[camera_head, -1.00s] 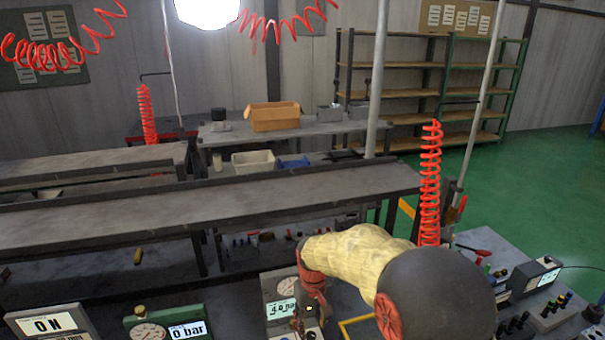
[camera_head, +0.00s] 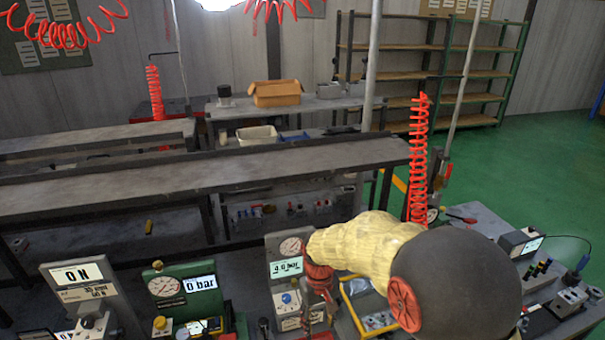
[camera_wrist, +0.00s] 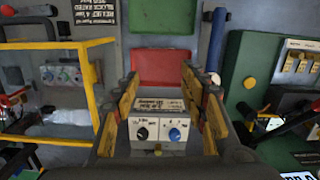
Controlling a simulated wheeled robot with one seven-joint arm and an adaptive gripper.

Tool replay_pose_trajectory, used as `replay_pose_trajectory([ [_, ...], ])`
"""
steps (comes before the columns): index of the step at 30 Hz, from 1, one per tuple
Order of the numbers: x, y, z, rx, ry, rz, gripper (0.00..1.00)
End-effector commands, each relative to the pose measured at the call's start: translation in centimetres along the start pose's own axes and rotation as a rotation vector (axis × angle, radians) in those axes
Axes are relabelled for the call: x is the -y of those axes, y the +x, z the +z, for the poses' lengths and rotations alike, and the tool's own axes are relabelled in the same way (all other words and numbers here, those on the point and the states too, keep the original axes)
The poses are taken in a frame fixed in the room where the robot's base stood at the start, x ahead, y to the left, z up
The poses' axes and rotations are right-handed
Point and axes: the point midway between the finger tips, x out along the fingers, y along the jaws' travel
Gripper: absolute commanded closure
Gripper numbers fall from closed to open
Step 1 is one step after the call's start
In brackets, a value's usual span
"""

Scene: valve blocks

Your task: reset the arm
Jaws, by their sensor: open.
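My arm enters the head view from the lower right, and my gripper (camera_head: 318,290) is at its end, partly hidden by the arm's pale sleeve. In the wrist view, my gripper (camera_wrist: 164,105) has its two yellow and black fingers spread apart, with nothing held between them. A small grey box with a black knob and a blue knob (camera_wrist: 160,128) shows beyond and between the fingers. In the head view a grey gauge panel (camera_head: 288,258) reading about 4.0 bar stands just behind my gripper.
A green gauge panel (camera_head: 180,285) reading 0 bar and a grey panel (camera_head: 80,275) reading 0 N stand to the left. A yellow-framed tray (camera_head: 352,318) lies beside my gripper. Red coiled hoses (camera_head: 418,160) hang near the bench. Open green floor (camera_head: 545,185) lies at the right.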

Motion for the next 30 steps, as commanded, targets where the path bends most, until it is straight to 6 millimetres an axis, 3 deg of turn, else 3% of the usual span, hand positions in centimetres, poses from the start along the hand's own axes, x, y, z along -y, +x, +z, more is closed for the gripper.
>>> replay_pose_trajectory([
  [11,-1.5,-4.9,7.7,-0.057,0.08,0.001,0.57],
  [18,-3.1,-8.8,15.2,-0.173,0.166,0.008,0.57],
  [24,-4.0,-10.5,21.1,-0.296,0.238,0.022,0.57],
  [30,-4.7,-11.7,25.3,-0.438,0.297,0.048,0.57],
])
